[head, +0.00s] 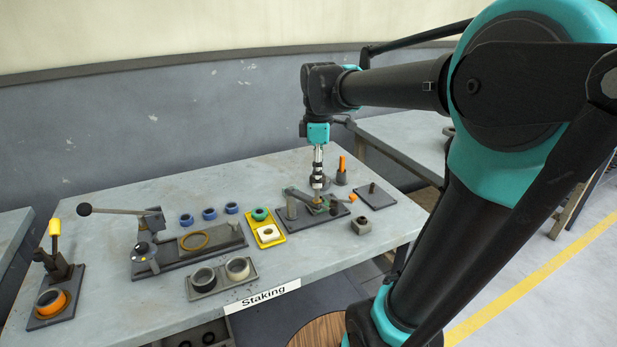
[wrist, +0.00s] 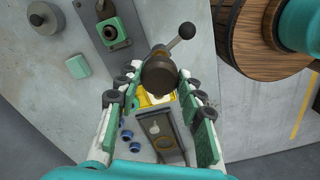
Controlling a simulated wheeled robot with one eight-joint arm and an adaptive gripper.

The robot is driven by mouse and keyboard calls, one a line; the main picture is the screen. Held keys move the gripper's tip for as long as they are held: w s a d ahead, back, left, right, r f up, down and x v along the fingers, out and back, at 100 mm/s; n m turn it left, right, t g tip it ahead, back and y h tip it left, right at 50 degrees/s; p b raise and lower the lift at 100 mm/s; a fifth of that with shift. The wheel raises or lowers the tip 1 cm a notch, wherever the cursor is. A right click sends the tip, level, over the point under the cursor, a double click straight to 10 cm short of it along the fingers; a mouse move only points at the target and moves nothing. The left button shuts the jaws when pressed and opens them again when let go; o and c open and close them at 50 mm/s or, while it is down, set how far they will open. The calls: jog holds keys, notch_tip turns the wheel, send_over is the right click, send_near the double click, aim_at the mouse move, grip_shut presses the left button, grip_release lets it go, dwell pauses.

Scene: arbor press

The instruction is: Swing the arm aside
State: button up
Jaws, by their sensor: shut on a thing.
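My gripper (head: 317,186) points straight down over this fixture, at the arm's level. In the wrist view my gripper (wrist: 157,88) has its green-padded fingers on both sides of a dark round part (wrist: 160,76) and is shut on it. I cannot tell how this part joins the arm. The fingers hide some of the fixture.
A yellow tray (head: 279,240) lies just left of the fixture. A lever press (head: 165,262) and a grey two-cup holder (head: 222,289) stand further left. Blue rings (head: 209,214) lie behind. A plate with a peg (head: 375,199) and a small block (head: 361,226) are close on the right.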

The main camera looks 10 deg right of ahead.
jog(key=shift+s+a, duration=0.85)
jog(key=shift+a, duration=0.3)
jog(key=shift+s+a, duration=0.35)
jog(key=shift+a, duration=0.5)
jog(key=o, duration=0.8)
